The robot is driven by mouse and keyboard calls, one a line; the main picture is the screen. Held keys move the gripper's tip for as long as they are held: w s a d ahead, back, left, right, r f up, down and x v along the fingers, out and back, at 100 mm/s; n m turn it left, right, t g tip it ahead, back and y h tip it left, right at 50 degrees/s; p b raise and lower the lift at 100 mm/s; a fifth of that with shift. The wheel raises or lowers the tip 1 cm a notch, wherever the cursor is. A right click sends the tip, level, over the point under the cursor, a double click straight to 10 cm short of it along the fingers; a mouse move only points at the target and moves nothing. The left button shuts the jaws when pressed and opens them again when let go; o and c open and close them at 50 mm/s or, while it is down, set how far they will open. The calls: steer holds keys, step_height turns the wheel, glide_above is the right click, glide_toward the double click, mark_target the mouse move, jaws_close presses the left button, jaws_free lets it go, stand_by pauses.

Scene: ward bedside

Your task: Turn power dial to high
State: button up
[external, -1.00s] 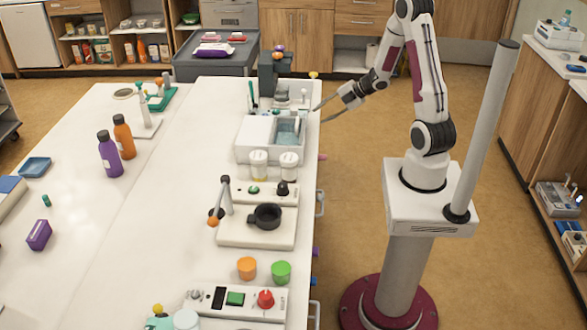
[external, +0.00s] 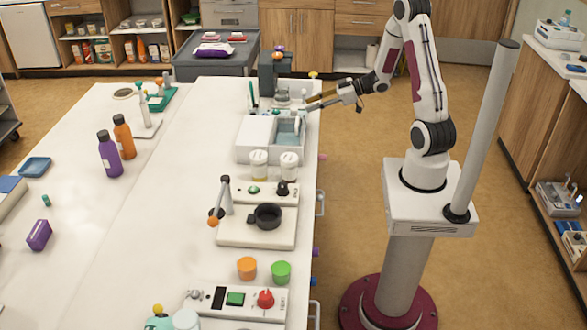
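A black knob (external: 282,189) stands on the panel of the white unit (external: 227,238) that carries a black pan. A red knob (external: 265,299) sits on another white control box (external: 210,299) nearer the camera. I cannot tell which of them is the power dial, and no dial marking is readable. My gripper (external: 304,106) is far from both, at the bench's right edge by the white basin unit (external: 256,138). Its two fingers point left, look apart, and hold nothing visible. Whether they touch anything there cannot be told.
Two white-lidded jars (external: 258,165) stand between the basin unit and the pan unit. A bent post (external: 225,196) rises beside the pan. The bench's middle is mostly clear.

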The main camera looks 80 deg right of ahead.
mark_target(296, 109)
steer(key=shift+r+m, duration=0.1)
steer(key=shift+m, duration=0.4)
steer(key=shift+w, duration=0.15)
steer(key=shift+x, duration=3.8)
jaws_close()
